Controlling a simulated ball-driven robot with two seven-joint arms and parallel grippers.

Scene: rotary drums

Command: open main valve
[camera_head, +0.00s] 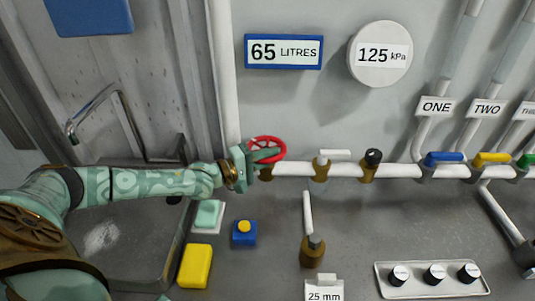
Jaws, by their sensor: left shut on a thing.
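The red handwheel (268,147) sits on the white pipe at the left end, near the upright white pipe. It appears to be the main valve. My left gripper (255,155) is at the wheel, shut on its rim on the left side. The fingers hide part of the wheel. The brass valve body under the wheel is partly hidden by the gripper. My right gripper is not in view.
On the pipe to the right are a white-lever valve (322,164), a black-knob valve (371,162) and blue (444,158), yellow (492,158) and green levers. Gauges read 65 litres (283,52) and 125 kPa (380,54). A yellow block (195,266) lies below my arm.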

